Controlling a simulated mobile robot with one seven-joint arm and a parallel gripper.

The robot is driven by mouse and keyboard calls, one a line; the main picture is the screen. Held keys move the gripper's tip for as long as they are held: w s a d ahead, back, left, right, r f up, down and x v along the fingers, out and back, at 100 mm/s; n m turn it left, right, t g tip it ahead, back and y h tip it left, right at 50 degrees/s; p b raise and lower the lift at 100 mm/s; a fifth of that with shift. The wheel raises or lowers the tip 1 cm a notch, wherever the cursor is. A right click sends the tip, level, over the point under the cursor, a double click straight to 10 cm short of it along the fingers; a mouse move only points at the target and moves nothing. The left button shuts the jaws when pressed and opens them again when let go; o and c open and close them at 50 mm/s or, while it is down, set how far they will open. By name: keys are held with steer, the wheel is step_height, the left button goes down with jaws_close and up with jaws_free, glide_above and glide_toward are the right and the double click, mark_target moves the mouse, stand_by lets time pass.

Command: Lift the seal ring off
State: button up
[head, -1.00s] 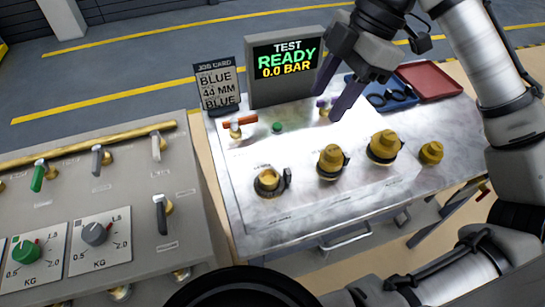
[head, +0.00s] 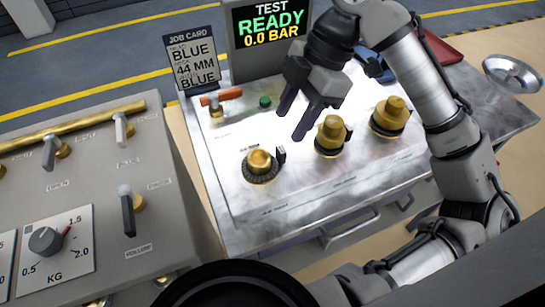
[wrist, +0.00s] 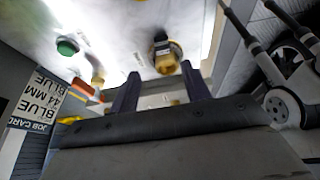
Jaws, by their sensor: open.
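My gripper (head: 291,125) is open and empty, above the bench between the left and middle brass fittings. The left fitting (head: 260,159) has a dark ring (head: 261,175) around its base and a small dark tab at its right. The middle fitting (head: 331,134) and the right fitting (head: 391,113) also have dark bands. I cannot tell which dark part is the seal ring. In the wrist view, a brass fitting (wrist: 166,64) with a dark part shows beyond and between the two fingers (wrist: 160,88), apart from them.
A red-handled valve (head: 221,99) and a green button (head: 265,102) are at the bench's back left. The test screen (head: 269,25) reads READY, 0.0 BAR. The job card (head: 195,62) reads BLUE, 44 MM, BLUE. A grey panel (head: 85,180) with levers stands at left.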

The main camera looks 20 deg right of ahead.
mark_target(282, 149)
steer(key=shift+s+d+p+x, duration=0.15)
steer(key=shift+p+x, duration=0.05)
steer(key=shift+x, duration=1.6)
steer(key=shift+s+d+p+x, duration=0.15)
steer(key=shift+x, duration=1.6)
steer(key=shift+f, duration=0.15)
jaws_close()
